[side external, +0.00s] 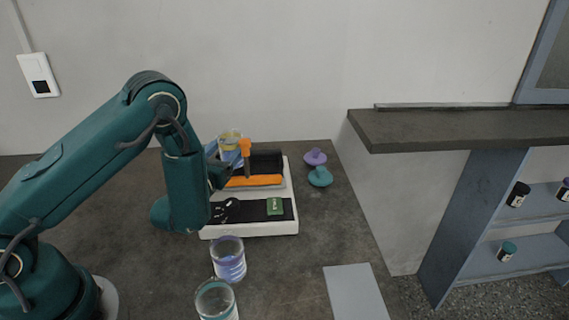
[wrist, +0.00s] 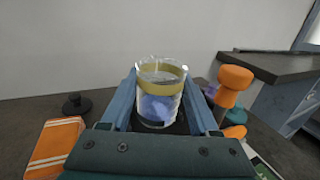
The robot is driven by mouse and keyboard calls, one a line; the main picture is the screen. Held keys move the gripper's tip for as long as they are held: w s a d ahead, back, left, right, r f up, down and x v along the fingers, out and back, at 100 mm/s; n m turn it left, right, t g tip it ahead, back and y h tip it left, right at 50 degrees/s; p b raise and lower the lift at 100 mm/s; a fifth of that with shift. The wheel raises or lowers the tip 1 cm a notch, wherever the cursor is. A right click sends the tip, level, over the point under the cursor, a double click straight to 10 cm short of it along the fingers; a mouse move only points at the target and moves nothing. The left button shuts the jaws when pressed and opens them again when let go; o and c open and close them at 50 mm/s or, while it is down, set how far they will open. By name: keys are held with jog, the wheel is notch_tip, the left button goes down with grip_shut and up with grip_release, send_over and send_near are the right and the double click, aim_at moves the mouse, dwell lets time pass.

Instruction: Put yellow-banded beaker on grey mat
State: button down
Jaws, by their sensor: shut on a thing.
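The yellow-banded beaker (wrist: 160,85) is clear glass with a yellow band near its rim, and something blue-violet shows in or through its lower part. My gripper (wrist: 158,112) is shut on it, with one blue finger on each side in the wrist view. In the side view the beaker (side external: 231,145) is upright at the back of the sieve shaker (side external: 290,222), partly hidden by my gripper (side external: 222,160). I cannot tell whether it touches the shaker. The grey mat (side external: 355,292) lies bare at the table's front right, well away from the beaker.
A purple-banded beaker (side external: 229,262) and a teal-banded beaker (side external: 216,300) stand in front of the shaker. An orange-knobbed post (side external: 245,150) rises close to my gripper. Purple (side external: 315,157) and teal (side external: 320,177) knobbed pieces lie right of the shaker. A dark raised counter (side external: 460,128) is at the right.

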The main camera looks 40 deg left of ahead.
aim_at(227, 155)
jog(key=c, duration=0.5)
grip_release()
jog(key=shift+s+f, duration=0.1)
jog(key=shift+f, duration=0.45)
jog(key=o, duration=0.4)
jog(key=shift+c, duration=0.2)
jog(key=shift+r, duration=0.1)
jog(key=shift+f, duration=0.2)
jog(key=v, duration=0.3)
jog(key=shift+s+d, duration=0.2)
jog(key=shift+s, duration=0.1)
jog(key=shift+s+d+r, duration=0.1)
jog(key=shift+s+d, duration=0.1)
jog(key=shift+s, duration=0.45)
jog(key=c, duration=0.4)
